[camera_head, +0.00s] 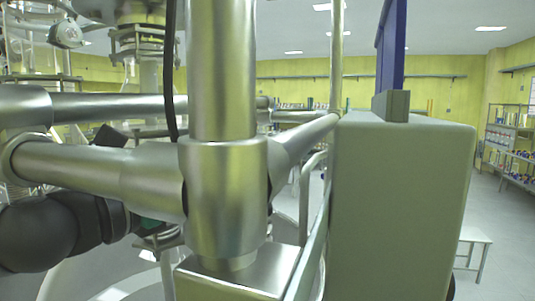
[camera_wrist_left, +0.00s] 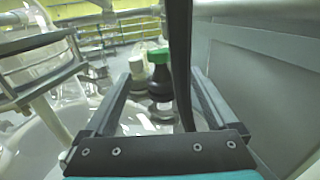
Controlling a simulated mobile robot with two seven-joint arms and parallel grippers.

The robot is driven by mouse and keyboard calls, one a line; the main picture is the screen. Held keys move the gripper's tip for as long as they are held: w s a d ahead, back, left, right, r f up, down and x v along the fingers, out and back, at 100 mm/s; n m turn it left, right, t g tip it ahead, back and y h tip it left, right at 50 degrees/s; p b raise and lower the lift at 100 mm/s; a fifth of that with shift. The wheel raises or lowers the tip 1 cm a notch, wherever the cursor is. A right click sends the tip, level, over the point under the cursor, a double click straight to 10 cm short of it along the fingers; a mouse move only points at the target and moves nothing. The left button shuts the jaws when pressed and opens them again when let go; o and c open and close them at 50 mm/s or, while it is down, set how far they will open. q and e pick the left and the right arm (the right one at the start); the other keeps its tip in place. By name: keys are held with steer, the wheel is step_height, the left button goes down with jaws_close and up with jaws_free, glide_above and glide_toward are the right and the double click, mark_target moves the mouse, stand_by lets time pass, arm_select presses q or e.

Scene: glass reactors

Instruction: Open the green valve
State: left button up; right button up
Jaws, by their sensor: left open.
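The green valve (camera_wrist_left: 158,56) shows in the left wrist view as a small green cap on a dark, bottle-like body. It stands ahead of my left gripper (camera_wrist_left: 160,76), between the lines of its two fingers. The fingers are apart with nothing held. I cannot tell how far the valve is beyond the fingertips. In the head view my dark left arm comes in at the lower left, and its gripper end is mostly hidden behind steel pipes. I cannot make out the green valve in the head view. My right gripper is in neither view.
A thick steel post (camera_head: 224,190) and pipes (camera_head: 85,167) stand close in front of the head camera. A large grey cabinet (camera_head: 400,200) is to the right. In the wrist view a black cable (camera_wrist_left: 180,60) hangs close to the valve, and a metal frame (camera_wrist_left: 40,70) is at left.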

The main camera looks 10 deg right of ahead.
arm_select(q)
steer(key=p+x, duration=0.3)
steer(key=x, duration=1.2)
steer(key=shift+a, duration=0.1)
steer(key=c, duration=1.4)
